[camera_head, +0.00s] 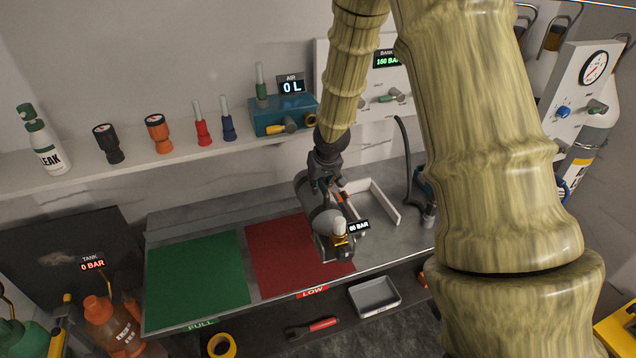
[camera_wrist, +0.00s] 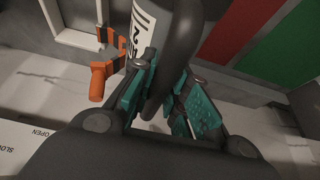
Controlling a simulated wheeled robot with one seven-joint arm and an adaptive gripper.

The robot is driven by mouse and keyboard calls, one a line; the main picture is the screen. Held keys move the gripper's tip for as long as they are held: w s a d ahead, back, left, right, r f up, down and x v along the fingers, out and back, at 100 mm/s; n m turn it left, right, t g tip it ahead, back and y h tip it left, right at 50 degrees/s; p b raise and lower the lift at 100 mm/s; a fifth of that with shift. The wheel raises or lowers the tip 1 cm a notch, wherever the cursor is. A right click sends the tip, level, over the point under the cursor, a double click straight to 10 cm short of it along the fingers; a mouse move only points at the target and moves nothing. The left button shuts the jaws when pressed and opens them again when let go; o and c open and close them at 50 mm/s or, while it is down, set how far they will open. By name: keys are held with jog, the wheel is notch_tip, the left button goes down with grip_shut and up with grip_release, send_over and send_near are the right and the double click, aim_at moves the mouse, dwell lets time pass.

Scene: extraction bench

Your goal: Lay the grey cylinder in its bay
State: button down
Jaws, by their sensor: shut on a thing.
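The grey cylinder (camera_head: 322,222) reads 60 BAR on a small display beside its brass valve. My gripper (camera_head: 328,178) is shut on it, over the right part of the red LOW mat (camera_head: 280,255). In the wrist view, the teal fingers of my gripper (camera_wrist: 165,95) close around the dark grey cylinder (camera_wrist: 183,35), which carries a white label. An open white-walled bay (camera_head: 382,203) lies just right of the cylinder on the bench, partly hidden by my gripper. I cannot tell whether the cylinder touches the bench.
A green FULL mat (camera_head: 197,275) lies left of the red one. An orange clamp-like part (camera_wrist: 104,68) is close beside the cylinder. A teal box (camera_head: 283,117) and several small items stand on the shelf behind. A grey tray (camera_head: 375,297) sits below the bench front.

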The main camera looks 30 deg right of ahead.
aim_at(325, 189)
jog(key=shift+w+r, duration=0.1)
jog(key=shift+r, duration=0.1)
jog(key=shift+f+b, duration=2.55)
jog(key=shift+f, duration=2.45)
jog(key=shift+a, duration=0.1)
jog(key=c, duration=1.3)
grip_release()
jog(key=shift+c, duration=0.2)
jog(key=shift+s+f, duration=0.2)
jog(key=shift+s, duration=0.05)
jog(key=shift+r, duration=0.5)
jog(key=shift+v, duration=5.65)
jog(key=shift+s+f, duration=0.1)
jog(key=shift+s, duration=0.05)
